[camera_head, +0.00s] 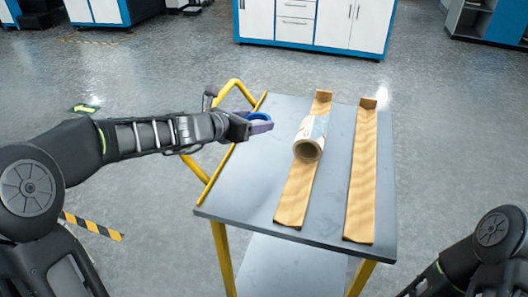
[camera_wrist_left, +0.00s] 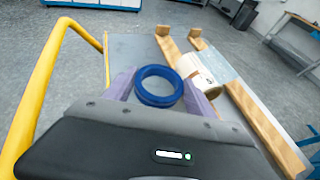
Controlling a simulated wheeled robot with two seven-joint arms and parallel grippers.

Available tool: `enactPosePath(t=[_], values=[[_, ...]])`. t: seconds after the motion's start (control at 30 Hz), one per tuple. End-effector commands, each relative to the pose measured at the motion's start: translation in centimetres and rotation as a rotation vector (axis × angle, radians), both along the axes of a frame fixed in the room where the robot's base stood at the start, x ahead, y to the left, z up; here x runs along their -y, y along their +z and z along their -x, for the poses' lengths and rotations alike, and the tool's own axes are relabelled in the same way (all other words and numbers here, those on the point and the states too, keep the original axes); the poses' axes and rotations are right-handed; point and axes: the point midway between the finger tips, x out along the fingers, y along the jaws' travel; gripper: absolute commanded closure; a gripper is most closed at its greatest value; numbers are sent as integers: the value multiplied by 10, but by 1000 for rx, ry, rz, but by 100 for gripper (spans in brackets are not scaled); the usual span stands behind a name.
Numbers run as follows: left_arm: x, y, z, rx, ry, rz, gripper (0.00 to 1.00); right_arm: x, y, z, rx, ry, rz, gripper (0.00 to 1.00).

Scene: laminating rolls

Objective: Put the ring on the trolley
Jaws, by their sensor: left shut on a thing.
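The blue ring (camera_head: 259,115) is held between the purple fingers of my left gripper (camera_head: 262,124), above the far left part of the trolley. In the left wrist view the ring (camera_wrist_left: 158,101) sits between the two fingers, its open hole facing the camera. The trolley (camera_head: 238,186) has a grey top and yellow legs and handle; its top also shows in the left wrist view (camera_wrist_left: 125,47). My right arm shows at the lower right of the head view, but its gripper is out of frame.
Two long wooden strips, a left one (camera_head: 295,200) and a right one (camera_head: 361,190), lie on the trolley top. A roll (camera_head: 318,128) rests on the left strip. The yellow handle (camera_head: 196,168) rises at the left. The top's left front is bare.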

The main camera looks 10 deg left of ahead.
Motion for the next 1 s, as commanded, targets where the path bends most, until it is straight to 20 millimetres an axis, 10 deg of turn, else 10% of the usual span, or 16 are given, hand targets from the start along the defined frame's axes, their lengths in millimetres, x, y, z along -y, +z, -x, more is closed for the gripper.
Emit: enactPosePath(t=[1.0], values=[[0, -62, 0, -1, -1, -1, 79, 0, -34, 0, 0, 0, 0, 50]])
